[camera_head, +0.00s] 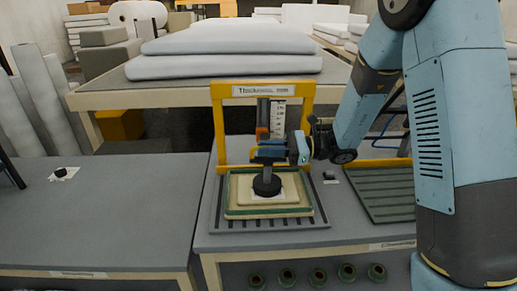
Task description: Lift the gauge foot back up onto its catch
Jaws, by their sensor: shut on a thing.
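The thickness gauge is a yellow frame (307,125) with a white scale (278,118) under its labelled top bar. The gauge foot (267,185) is a black disc on a grey stem, low over the cream wadding pad (238,194); it looks to be resting on the pad. My gripper (268,153) comes in from the right, at the stem above the disc. It is shut on the gauge foot's upper part, and its fingers hide the exact grip. A small orange part (262,134) shows just above the fingers. I cannot make out the catch clearly.
The pad lies in a green-edged tray on a dark slotted base (225,222). A green ribbed tray (385,193) is to the right, and a small black item (329,175) lies between. The left table (110,220) is mostly clear. White slabs (225,65) lie on the table behind.

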